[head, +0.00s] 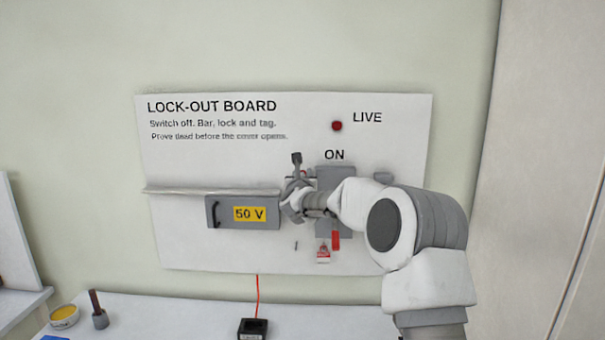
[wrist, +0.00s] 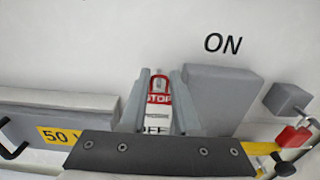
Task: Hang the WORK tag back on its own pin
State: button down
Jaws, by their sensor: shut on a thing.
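In the wrist view my gripper (wrist: 161,82) has its two fingers either side of a white tag (wrist: 159,99) with a red STOP band and a red loop on top. I cannot read WORK on it. In the head view my gripper (head: 297,187) is in front of the board, left of the grey switch box, and my arm partly hides what it holds. A small bare pin (head: 296,245) sticks out low on the board. To its right hang another white and red tag (head: 323,255) and a red item (head: 336,240).
The lock-out board (head: 200,165) carries a 50 V cover (head: 222,213) with a handle, under a ledge. A red lamp (head: 337,126) is marked LIVE. A red padlock (wrist: 295,136) hangs at right in the wrist view. A black box (head: 253,328) stands on the bench below.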

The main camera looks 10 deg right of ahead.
jog(key=shift+s+a+b, duration=0.2)
jog(key=shift+s+b, duration=0.75)
jog(key=shift+s+a+b, duration=0.2)
jog(key=shift+s+b, duration=0.7)
jog(key=shift+s, duration=0.05)
jog(key=shift+s+a+b, duration=0.2)
jog(key=shift+s+b, duration=0.75)
jog(key=shift+s, duration=0.1)
jog(key=shift+f, duration=0.1)
